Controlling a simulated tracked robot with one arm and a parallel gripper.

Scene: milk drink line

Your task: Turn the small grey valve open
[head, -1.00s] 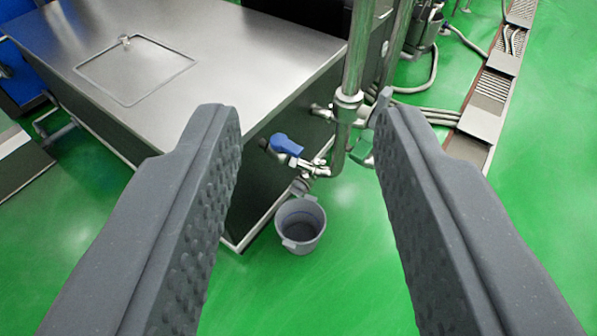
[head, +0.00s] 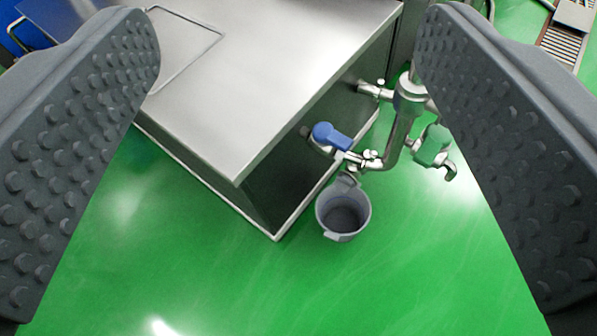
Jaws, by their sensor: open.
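A small grey part (head: 347,183), which looks like the grey valve, sits low on the pipework just above the bucket's rim. It is small and I cannot tell how its handle is turned. A blue-handled valve (head: 330,136) is above and left of it, at the steel tank's side.
A grey bucket (head: 343,213) stands on the green floor under the pipework. The large steel tank (head: 255,60) fills the upper middle. Steel pipe (head: 401,125) rises beside the right finger. A drain grate (head: 565,45) is at upper right. The floor (head: 300,290) in front is clear.

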